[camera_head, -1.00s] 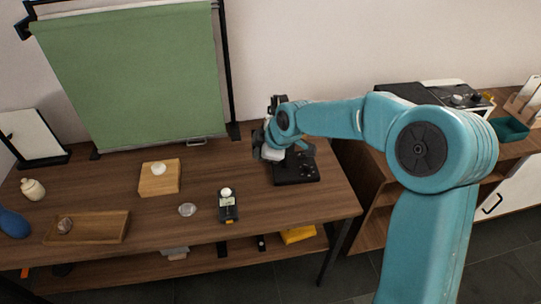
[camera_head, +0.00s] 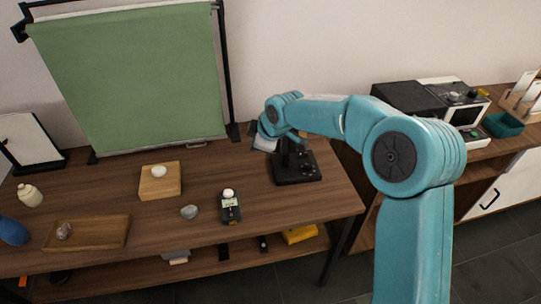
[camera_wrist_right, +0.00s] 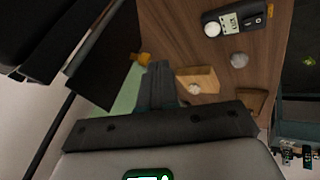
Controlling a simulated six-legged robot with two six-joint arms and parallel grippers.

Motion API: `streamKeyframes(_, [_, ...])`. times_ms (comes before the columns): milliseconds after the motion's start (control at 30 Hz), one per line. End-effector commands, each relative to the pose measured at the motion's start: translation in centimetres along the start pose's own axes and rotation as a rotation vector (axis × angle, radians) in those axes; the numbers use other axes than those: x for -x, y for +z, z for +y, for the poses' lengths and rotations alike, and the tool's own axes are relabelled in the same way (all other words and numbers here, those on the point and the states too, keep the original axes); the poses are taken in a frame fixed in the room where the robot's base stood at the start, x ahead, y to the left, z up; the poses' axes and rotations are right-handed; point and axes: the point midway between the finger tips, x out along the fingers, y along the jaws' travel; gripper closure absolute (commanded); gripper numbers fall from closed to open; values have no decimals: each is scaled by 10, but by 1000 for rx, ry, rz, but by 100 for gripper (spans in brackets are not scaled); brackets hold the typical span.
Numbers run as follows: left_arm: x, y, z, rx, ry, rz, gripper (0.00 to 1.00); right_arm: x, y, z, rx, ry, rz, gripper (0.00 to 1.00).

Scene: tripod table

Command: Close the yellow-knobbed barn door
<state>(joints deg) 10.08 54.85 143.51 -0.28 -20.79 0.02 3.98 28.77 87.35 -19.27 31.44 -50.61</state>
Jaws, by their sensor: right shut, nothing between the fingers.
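Black flat door panels (camera_wrist_right: 105,65) fill the upper left of the right wrist view, seen from close by. A small yellow knob (camera_wrist_right: 140,57) shows at the edge of one panel, just left of my fingers. My right gripper (camera_wrist_right: 158,72) is shut and empty beside this panel; I cannot tell whether it touches. In the head view my right gripper (camera_head: 264,143) is over the back right of the table, by a black stand (camera_head: 297,165). My wrist hides the doors and knob there. My left gripper is out of view.
The wooden table (camera_head: 120,197) holds a light meter (camera_head: 230,207), a wooden block (camera_head: 160,182) with a white ball, a glassy piece (camera_head: 189,212) and a tray (camera_head: 72,233). A green backdrop (camera_head: 130,80) stands behind. A cabinet with a machine (camera_head: 452,100) is at right.

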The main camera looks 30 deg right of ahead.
Motion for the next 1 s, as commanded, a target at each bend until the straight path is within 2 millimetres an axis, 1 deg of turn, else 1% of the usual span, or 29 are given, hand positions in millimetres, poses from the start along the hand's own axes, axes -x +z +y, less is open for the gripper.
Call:
streamKeyframes(67, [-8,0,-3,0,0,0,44,-5,-1,2,-17,10,-7,100])
streamKeyframes(300, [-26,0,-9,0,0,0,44,-12,-2,12,-210,100,-98,100])
streamKeyframes(467, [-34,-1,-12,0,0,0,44,-15,-2,22,-341,158,-158,100])
streamKeyframes(500, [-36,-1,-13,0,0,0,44,-16,-2,24,-396,184,-186,100])
streamKeyframes(633, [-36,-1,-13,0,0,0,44,-16,-1,32,-592,273,-275,100])
streamKeyframes(1000, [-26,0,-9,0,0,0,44,-18,6,50,-812,369,-374,100])
